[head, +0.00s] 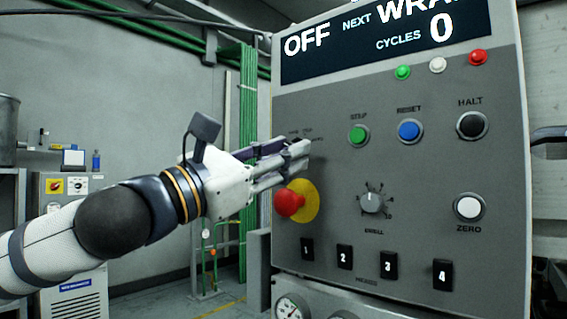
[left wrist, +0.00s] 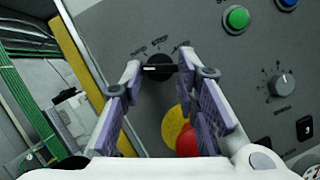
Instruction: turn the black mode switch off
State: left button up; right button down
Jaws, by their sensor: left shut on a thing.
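The black mode switch (left wrist: 159,67) shows in the left wrist view as a round black knob with a pale line across it, under small printed position labels. My left gripper (left wrist: 158,76) has its two fingers on either side of the knob and is shut on it. In the head view my left gripper (head: 298,152) reaches the upper left of the panel, and its fingers hide the knob. The display (head: 385,40) at the top of the panel reads OFF at its left end. My right gripper is not in view.
Below my gripper a red mushroom button (head: 289,203) on a yellow disc stands out from the panel. A green button (head: 358,135), a blue button (head: 409,131) and the dwell knob (head: 372,199) are to the right. Numbered black switches (head: 344,257) line the bottom.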

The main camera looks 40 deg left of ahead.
pick_arm(q)
jog(key=shift+w+f+n, duration=0.1)
jog(key=shift+f+n, duration=0.15)
jog(key=shift+n, duration=0.15)
jog(key=shift+r+y, duration=0.2)
jog(key=shift+y, duration=0.1)
jog(key=o, duration=1.2)
jog(key=shift+c, duration=0.2)
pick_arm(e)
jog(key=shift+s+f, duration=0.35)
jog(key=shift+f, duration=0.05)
pick_arm(q)
notch_tip(320, 180, up, 10)
jog(key=shift+r, duration=0.1)
